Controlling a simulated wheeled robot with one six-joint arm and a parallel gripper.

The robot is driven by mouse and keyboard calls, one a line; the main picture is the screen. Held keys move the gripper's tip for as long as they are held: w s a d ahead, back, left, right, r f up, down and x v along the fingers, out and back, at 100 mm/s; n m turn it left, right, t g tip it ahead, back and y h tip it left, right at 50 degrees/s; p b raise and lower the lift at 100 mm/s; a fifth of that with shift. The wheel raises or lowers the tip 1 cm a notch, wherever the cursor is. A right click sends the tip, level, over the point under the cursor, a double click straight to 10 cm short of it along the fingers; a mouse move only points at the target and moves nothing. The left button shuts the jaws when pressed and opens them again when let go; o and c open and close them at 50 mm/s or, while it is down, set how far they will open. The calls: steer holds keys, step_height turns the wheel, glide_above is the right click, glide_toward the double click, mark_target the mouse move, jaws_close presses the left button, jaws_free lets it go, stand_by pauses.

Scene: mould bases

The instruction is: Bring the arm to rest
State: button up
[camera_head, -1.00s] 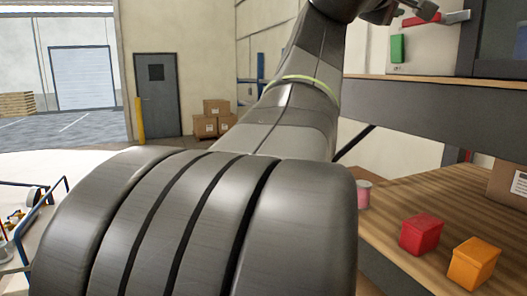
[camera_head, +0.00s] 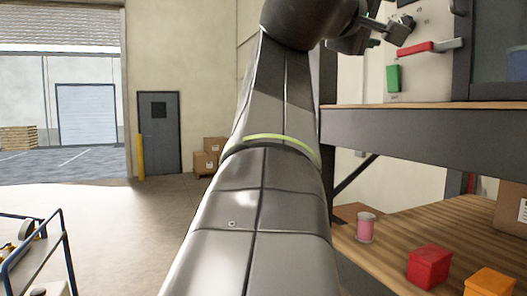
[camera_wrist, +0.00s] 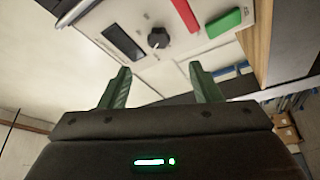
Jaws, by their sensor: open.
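My arm (camera_head: 265,190) rises through the middle of the head view and bends right at the top. My gripper shows in the wrist view (camera_wrist: 161,88) with its two green fingers spread wide apart and nothing between them. In the head view the gripper end is at the top right, small and partly hidden by my arm. Beyond the fingers in the wrist view is a pale panel with a dark display (camera_wrist: 124,42), a black knob (camera_wrist: 158,38), a red handle (camera_wrist: 186,14) and a green block (camera_wrist: 224,22).
A wooden-topped bench (camera_head: 385,245) at right carries a pink spool (camera_head: 366,227), a red box (camera_head: 429,266) and an orange box (camera_head: 490,283). A shelf (camera_head: 420,128) runs above it. A blue-railed cart (camera_head: 66,250) stands at left. Open floor (camera_head: 125,225) lies between.

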mark_target(403, 23)
steer(key=p+x, duration=0.4)
steer(key=x, duration=0.8)
steer(key=shift+s+r+p, duration=0.2)
steer(key=shift+p, duration=0.1)
steer(key=shift+s+a+f+m+g+h+b, duration=0.1)
steer(key=shift+a+f+m+g+h+b, duration=0.55)
steer(key=shift+m, duration=2)
steer(key=shift+s+a+r+m+g+h+b, duration=0.15)
steer(key=shift+m+g+h+b, duration=0.65)
steer(key=shift+m+h+b, duration=1.3)
steer(key=shift+s+a+f+m+g+h+b, duration=0.2)
steer(key=shift+a+m+g+b, duration=0.45)
steer(key=shift+m, duration=2.6)
steer(key=shift+d+f, duration=0.1)
